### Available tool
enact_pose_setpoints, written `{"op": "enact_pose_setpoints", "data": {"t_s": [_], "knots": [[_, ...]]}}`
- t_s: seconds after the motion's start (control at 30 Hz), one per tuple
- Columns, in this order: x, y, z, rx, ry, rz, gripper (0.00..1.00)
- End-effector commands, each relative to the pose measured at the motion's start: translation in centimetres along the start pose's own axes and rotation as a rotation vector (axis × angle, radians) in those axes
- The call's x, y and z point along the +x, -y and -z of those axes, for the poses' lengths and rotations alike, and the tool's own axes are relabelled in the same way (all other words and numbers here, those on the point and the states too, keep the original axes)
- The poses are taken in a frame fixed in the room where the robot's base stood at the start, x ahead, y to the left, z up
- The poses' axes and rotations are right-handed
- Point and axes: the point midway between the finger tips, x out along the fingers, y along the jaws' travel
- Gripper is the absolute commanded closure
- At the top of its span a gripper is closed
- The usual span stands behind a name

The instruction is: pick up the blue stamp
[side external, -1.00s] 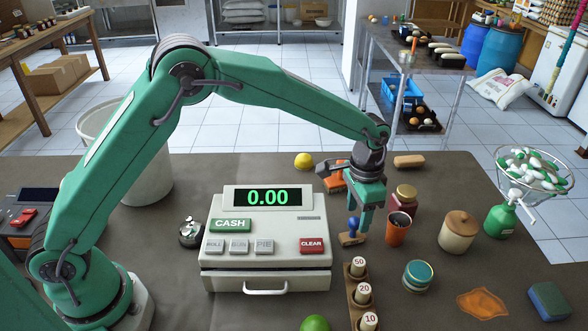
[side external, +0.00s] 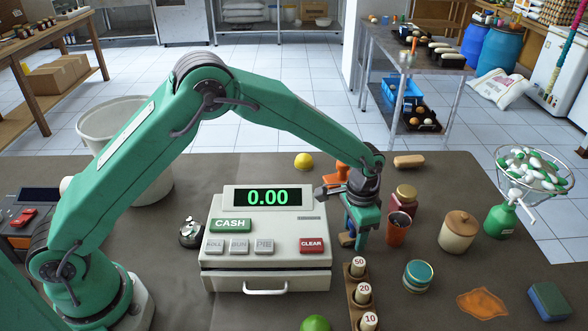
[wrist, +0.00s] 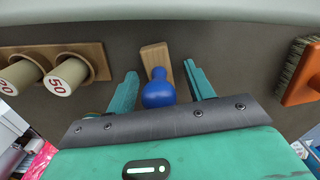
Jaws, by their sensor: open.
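The blue stamp has a round blue handle (wrist: 158,90) on a wooden base (wrist: 155,55), and stands on the dark counter. In the wrist view it sits between the two green fingers of my gripper (wrist: 160,88), which are open on either side of it with gaps left and right. In the side external view my gripper (side external: 358,240) is low over the counter, just right of the cash register.
The cash register (side external: 268,240) stands close on the left. A brown cup (side external: 398,229) and a dark red jar (side external: 404,198) stand close on the right. A wooden holder with coin rolls (side external: 359,294) lies in front. An orange-handled brush (wrist: 303,75) is nearby. The front right counter has free room.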

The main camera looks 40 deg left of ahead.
Motion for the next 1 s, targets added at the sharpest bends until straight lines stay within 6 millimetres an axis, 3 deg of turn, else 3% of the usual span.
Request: {"op": "enact_pose_setpoints", "data": {"t_s": [0.43, 0.7, 1.0], "knots": [[0.00, 0.00, 0.00, 0.000, 0.000, 0.000, 0.47], [-0.01, 0.01, 0.00, 0.000, 0.000, 0.000, 0.95], [-0.04, 0.01, 0.01, 0.000, 0.000, 0.000, 0.95]]}}
